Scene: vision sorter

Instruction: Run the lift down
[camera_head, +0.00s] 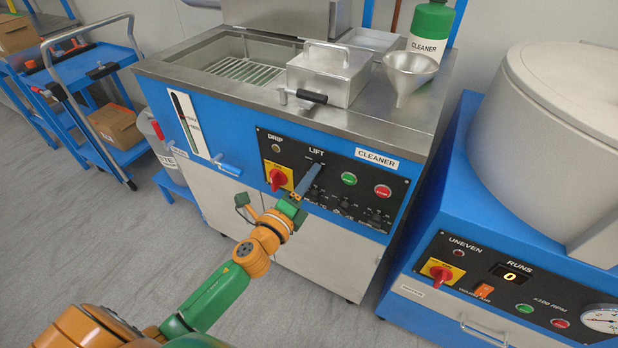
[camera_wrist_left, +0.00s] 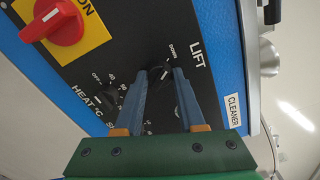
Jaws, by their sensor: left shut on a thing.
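The cleaner (camera_head: 250,105) is a blue and steel machine with a black control panel (camera_head: 330,215) on its front. Under the LIFT label is a black lift knob, hidden behind my gripper in the head view. In the left wrist view the lift knob (camera_wrist_left: 160,72) sits between the fingertips, with the word DOWN beside it. My left gripper (camera_head: 312,170) is shut on this knob; its blue-grey fingers also show in the left wrist view (camera_wrist_left: 160,85). My right gripper is not in view.
A red switch on a yellow plate (camera_head: 278,178) is just left of my gripper. Green (camera_head: 349,178) and red (camera_head: 383,191) buttons are to the right. A centrifuge-like machine (camera_head: 545,140) is at right.

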